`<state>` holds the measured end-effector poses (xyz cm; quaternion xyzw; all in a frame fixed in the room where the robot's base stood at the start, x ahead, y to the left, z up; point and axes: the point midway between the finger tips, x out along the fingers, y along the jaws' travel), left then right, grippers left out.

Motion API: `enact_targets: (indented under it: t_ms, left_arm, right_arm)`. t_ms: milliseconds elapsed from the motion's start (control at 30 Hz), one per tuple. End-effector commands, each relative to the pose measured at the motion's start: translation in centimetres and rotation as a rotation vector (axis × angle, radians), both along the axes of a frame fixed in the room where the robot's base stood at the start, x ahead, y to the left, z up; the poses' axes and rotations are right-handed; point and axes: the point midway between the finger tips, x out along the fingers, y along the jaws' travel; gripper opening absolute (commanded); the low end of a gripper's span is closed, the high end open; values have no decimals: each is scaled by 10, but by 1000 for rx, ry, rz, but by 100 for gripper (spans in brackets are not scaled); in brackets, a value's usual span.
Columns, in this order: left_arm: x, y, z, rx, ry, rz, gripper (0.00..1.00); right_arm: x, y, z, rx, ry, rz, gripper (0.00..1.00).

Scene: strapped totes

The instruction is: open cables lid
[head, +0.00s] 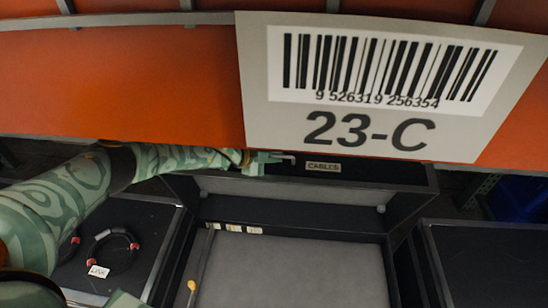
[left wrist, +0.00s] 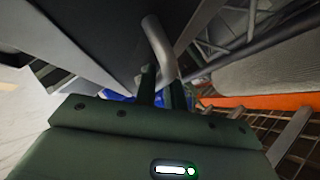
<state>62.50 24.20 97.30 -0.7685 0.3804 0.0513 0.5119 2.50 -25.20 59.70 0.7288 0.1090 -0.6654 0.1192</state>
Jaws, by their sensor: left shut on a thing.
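The dark lid with the CABLES label (head: 323,168) is at the middle of the head view, below the orange beam. It appears raised at the far side of the dark tote, whose grey inside floor (head: 300,265) is in view. My left gripper (head: 280,158) is at the lid's upper edge, left of the label. In the left wrist view its fingers (left wrist: 161,88) are shut on a grey bent handle (left wrist: 158,42). The lid's exact angle is hard to tell. My right gripper is not in view.
An orange beam with a 23-C barcode sign (head: 345,85) hangs close above the lid. A thin rod with a yellow tip (head: 192,286) lies at the tote's left. Another dark tote (head: 475,260) stands at right.

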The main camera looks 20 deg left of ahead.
Motion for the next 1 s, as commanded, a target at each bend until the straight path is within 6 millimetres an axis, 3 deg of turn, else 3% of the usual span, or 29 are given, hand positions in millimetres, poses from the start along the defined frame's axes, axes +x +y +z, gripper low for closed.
enact_targets:
  t_ms: [233,300,333,833,1000]
  left_arm:
    - [-4,-2,-6,3,9,-8,0]
    - [-4,-2,-6,3,9,-8,27]
    - [-4,-2,-6,3,9,-8,32]
    - [-4,-2,-5,3,7,-7,32]
    - [-13,7,4,2,7,-5,32]
  right_arm:
    - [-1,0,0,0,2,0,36]
    - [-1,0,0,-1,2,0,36]
    - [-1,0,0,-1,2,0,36]
    - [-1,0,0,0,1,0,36]
    - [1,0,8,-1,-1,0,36]
